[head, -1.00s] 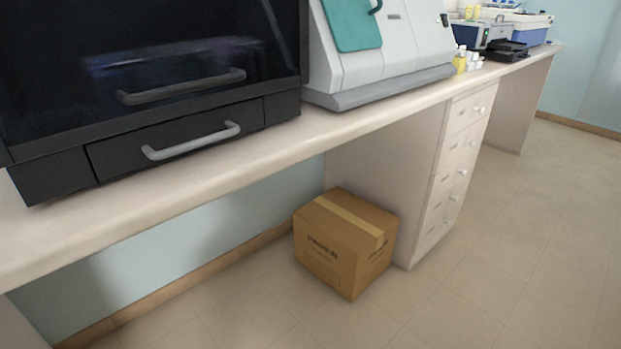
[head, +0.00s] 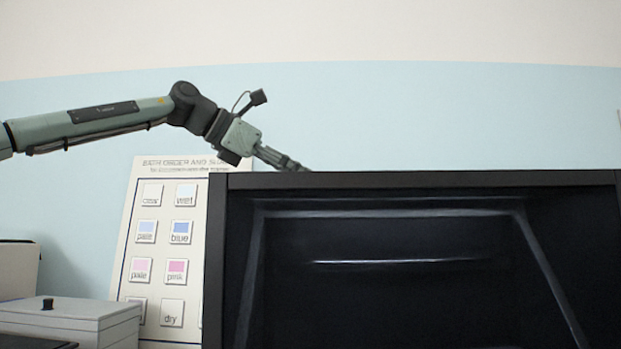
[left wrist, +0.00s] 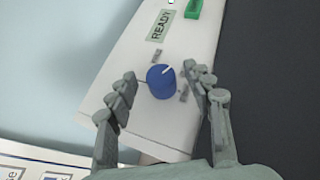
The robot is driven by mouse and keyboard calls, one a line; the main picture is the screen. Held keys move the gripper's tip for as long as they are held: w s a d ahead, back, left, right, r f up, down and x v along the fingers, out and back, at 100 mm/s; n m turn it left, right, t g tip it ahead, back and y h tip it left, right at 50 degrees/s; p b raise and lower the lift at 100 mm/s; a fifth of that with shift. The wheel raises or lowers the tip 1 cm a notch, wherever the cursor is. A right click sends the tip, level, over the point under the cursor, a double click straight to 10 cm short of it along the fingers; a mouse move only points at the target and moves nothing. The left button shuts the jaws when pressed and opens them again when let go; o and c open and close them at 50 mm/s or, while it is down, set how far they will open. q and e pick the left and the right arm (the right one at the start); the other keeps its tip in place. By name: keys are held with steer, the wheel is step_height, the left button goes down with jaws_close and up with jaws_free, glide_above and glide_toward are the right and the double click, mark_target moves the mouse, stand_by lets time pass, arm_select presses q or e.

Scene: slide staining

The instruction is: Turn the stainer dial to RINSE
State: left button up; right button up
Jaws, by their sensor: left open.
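The stainer dial is a round blue knob (left wrist: 161,81) with a white pointer line, on a white panel (left wrist: 185,118) in the left wrist view. Its pointer slants toward the upper right of that picture. Small grey labels lie beside the knob, too small to read. My left gripper (left wrist: 158,76) is open, with one finger on either side of the knob; I cannot tell whether they touch it. In the head view the left gripper (head: 281,160) reaches over the black machine's top edge, its tips partly hidden, and the knob is not visible. My right gripper is not in view.
A green READY display (left wrist: 160,25) and a green switch (left wrist: 194,8) sit on the same panel. The dark-fronted black machine (head: 400,180) fills the head view's lower right. A bath order chart (head: 160,225) stands left of it, behind a grey box (head: 75,312).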

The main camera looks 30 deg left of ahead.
arm_select(q)
steer(key=shift+x, duration=1.2)
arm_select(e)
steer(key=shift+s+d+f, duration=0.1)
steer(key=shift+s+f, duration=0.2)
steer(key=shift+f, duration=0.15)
arm_select(q)
steer(key=c, duration=1.2)
